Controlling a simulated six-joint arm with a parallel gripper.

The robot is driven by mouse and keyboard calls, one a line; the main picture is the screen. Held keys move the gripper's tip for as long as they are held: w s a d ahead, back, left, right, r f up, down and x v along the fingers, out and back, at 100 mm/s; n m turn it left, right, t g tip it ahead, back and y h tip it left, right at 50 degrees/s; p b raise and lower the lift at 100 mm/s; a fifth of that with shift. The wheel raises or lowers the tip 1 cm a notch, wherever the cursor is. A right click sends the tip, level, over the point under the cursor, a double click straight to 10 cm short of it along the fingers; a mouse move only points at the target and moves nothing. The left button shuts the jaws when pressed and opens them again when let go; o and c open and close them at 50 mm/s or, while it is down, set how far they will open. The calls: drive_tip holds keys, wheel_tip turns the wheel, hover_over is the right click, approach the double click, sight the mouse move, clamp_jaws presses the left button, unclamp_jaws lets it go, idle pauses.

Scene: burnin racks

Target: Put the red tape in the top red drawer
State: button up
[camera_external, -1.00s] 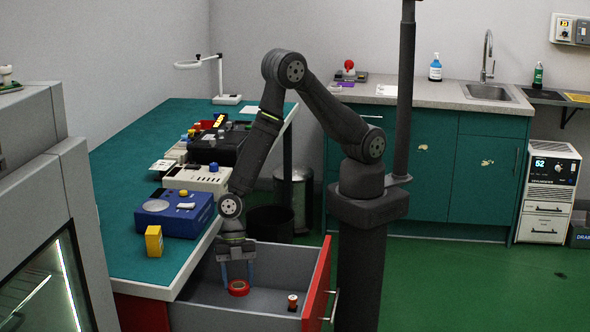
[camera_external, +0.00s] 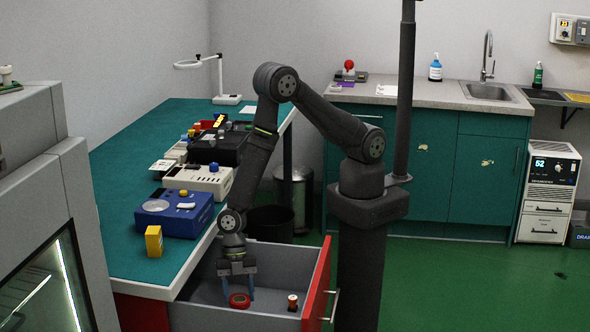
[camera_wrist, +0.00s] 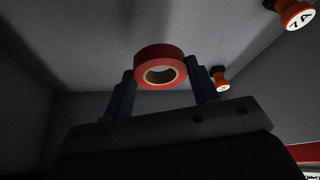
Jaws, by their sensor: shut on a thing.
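The red tape (camera_external: 239,300) is a red roll with a pale core, low inside the open red drawer (camera_external: 317,288). In the wrist view the tape (camera_wrist: 160,68) sits between the two fingertips of my gripper (camera_wrist: 160,82). My gripper (camera_external: 239,288) reaches down into the drawer from above and is shut on the tape. The drawer has a grey interior and a red front with a metal handle. I cannot tell whether the tape touches the drawer floor.
A small orange and white object (camera_external: 292,302) stands in the drawer right of the tape. The wrist view shows a labelled orange one (camera_wrist: 297,15) and another (camera_wrist: 218,80). A yellow box (camera_external: 153,241) and blue device (camera_external: 174,214) stand on the green bench (camera_external: 120,215).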

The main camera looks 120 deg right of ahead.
drive_tip(key=o, duration=0.9)
drive_tip(key=shift+o, duration=0.2)
drive_tip(key=shift+r, duration=0.55)
drive_tip(key=v, duration=1.2)
drive_tip(key=shift+f, duration=0.1)
